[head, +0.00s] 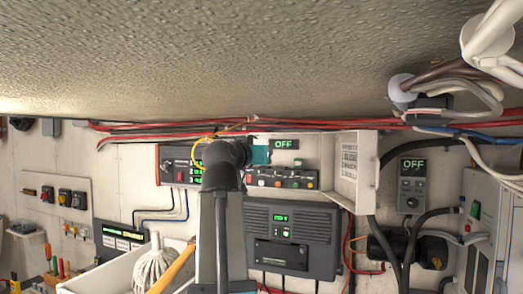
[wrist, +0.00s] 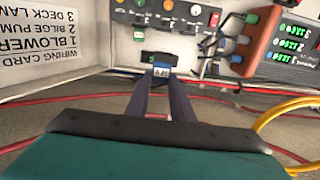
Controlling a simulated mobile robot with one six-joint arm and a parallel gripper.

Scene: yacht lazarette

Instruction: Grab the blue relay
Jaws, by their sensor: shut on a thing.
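The blue relay (wrist: 162,71) is a small blue block with a pale label at the middle of the wrist view. My gripper (wrist: 162,80) is shut on it, with one dark finger on each side. A small black display unit (wrist: 146,56) is right behind the relay; I cannot tell whether they touch. In the head view the relay and fingers are hidden behind my arm; only a teal part of my gripper shows, beside a display reading OFF (head: 284,144).
A panel with coloured knobs (head: 282,179) sits below the display. A white wiring card panel (head: 349,165) stands at its right. Red cables (head: 330,123) run along the wall top, and a yellow cable (wrist: 285,108) loops close to my gripper.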

